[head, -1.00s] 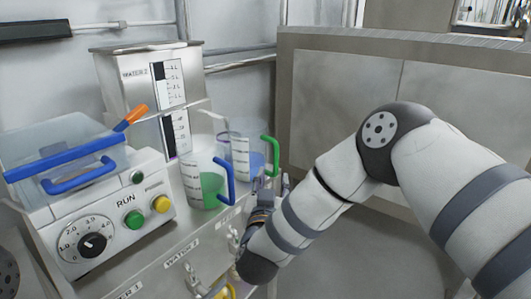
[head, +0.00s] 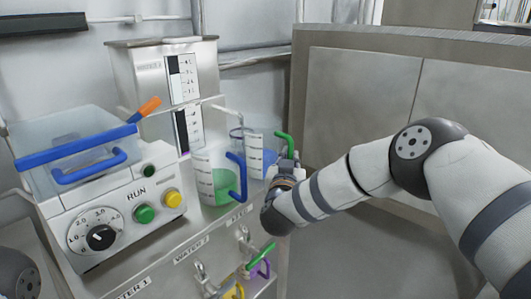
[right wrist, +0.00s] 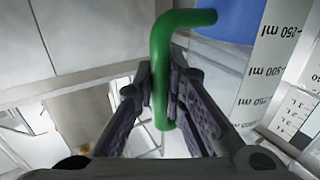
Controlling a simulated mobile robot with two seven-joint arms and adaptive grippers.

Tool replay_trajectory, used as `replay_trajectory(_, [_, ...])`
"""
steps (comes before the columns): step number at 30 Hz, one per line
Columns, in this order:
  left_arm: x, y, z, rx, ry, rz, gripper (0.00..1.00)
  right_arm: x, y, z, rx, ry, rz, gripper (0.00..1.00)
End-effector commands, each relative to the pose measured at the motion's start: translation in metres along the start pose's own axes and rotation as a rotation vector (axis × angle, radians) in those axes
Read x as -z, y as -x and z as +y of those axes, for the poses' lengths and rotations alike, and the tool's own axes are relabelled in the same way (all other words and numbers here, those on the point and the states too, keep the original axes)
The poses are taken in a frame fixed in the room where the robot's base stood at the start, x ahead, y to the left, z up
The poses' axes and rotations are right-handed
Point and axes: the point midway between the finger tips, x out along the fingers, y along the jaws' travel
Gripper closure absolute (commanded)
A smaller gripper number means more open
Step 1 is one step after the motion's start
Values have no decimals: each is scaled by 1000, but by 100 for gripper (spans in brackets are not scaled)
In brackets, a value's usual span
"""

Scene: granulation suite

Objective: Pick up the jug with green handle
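The clear jug (head: 257,155) with a green handle (head: 284,141) holds blue liquid and stands on the machine's ledge, partly behind another jug. My right gripper (head: 287,165) is at the green handle, from the front right. In the right wrist view the green handle (right wrist: 160,75) runs between the two fingers (right wrist: 162,100), which lie close on either side. I cannot tell whether they press on it. The jug's graduated wall shows at the right there (right wrist: 262,75). My left gripper is not in view.
A jug with a blue handle and green liquid (head: 218,187) stands close to the left. A control panel (head: 125,210) and a blue-rimmed clear bin (head: 70,140) are further left. Taps (head: 203,275) hang below the ledge. A grey cabinet (head: 350,110) stands at the right.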

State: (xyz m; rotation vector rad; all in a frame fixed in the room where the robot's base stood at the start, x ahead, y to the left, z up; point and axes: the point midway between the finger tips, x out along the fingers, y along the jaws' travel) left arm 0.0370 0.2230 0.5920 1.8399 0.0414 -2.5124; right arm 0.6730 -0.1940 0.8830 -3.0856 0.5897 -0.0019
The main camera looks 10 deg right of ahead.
Motion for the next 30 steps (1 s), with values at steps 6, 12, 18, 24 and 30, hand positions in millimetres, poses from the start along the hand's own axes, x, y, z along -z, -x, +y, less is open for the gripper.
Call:
replay_trajectory(6, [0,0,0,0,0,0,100,1,0,0,0,-2,3,100])
replay_trajectory(12, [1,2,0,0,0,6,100,11,0,0,0,-3,5,100])
replay_trajectory(18, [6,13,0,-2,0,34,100,65,0,0,0,-6,14,100])
replay_trajectory(24, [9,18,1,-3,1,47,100,98,0,0,0,-4,8,100])
replay_trajectory(30, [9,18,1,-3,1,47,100,102,0,0,0,-1,3,100])
